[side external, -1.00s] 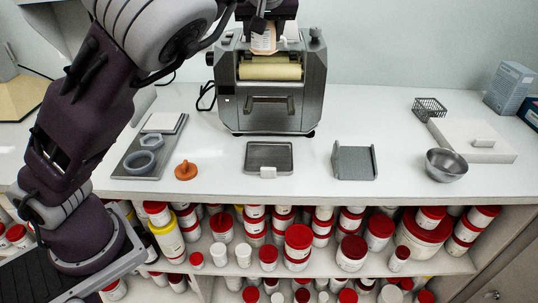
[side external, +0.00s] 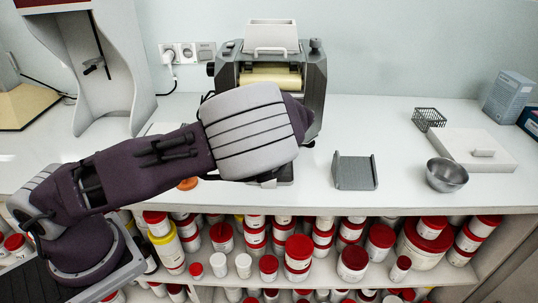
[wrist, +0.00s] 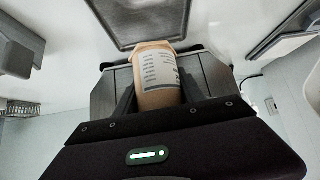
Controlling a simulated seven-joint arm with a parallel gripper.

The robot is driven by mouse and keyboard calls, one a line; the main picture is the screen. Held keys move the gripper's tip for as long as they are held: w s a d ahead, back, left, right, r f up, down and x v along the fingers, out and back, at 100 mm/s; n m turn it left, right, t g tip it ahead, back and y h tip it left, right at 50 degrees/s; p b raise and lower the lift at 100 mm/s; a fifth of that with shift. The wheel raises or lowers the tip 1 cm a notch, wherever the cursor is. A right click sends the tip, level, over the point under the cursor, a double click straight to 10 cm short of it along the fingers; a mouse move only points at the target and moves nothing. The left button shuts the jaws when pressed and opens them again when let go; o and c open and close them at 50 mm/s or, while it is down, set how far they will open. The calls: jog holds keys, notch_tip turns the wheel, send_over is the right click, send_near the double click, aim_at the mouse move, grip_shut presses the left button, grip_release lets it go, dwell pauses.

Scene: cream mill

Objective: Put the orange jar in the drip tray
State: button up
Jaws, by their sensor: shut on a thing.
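The orange jar (wrist: 157,72), pale orange with a white printed label, is between the fingers of my gripper (wrist: 156,92) in the wrist view. The gripper is shut on it. The drip tray (wrist: 137,18), a flat dark tray with a light rim, lies just beyond the jar's far end in the wrist view. I cannot tell how high the jar is above it.
The roller mill (side external: 315,85) with a white hopper (side external: 272,36) stands behind my arm. A grey bracket (side external: 355,171) is to the right, with a metal bowl (side external: 446,174) and wire basket (side external: 429,118) beyond. An orange knob-like piece (side external: 187,183) is left.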

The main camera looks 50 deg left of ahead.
notch_tip(320, 180, down, 7)
jog(key=shift+r, duration=0.1)
jog(key=o, duration=1.4)
jog(key=shift+o, duration=0.2)
